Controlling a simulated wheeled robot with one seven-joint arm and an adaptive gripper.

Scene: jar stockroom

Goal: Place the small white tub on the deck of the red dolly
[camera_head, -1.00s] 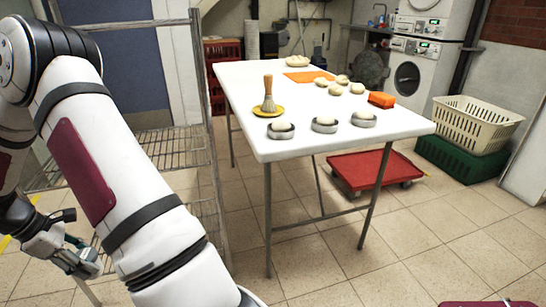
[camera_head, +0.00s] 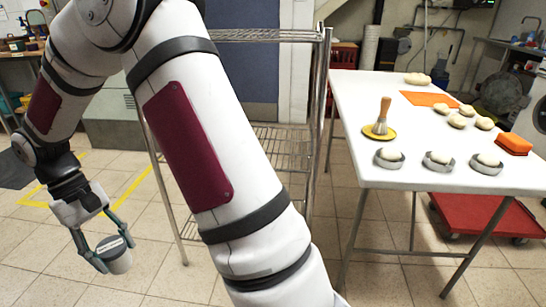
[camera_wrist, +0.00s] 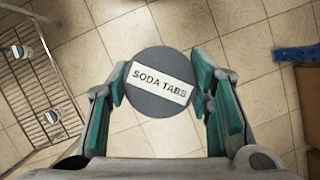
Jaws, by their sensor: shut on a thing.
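The small white tub (camera_head: 117,258) is held upright between the fingers of my gripper (camera_head: 110,250), at the lower left of the head view, above the tiled floor. Its grey lid with a "SODA TABS" label shows in the wrist view (camera_wrist: 160,85), with a finger on each side of it. My gripper is shut on the tub. The red dolly (camera_head: 480,214) stands on the floor under the right end of the white table, far to the right of my gripper. The table and its legs hide part of its deck; the part in view is bare.
A wire shelf rack (camera_head: 270,135) stands between my gripper and the table. The white table (camera_head: 400,120) carries a brush on a yellow dish (camera_head: 380,133), dough pieces, rings and an orange block (camera_head: 514,143). Open tiled floor lies at front, with yellow tape (camera_head: 135,182) at left.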

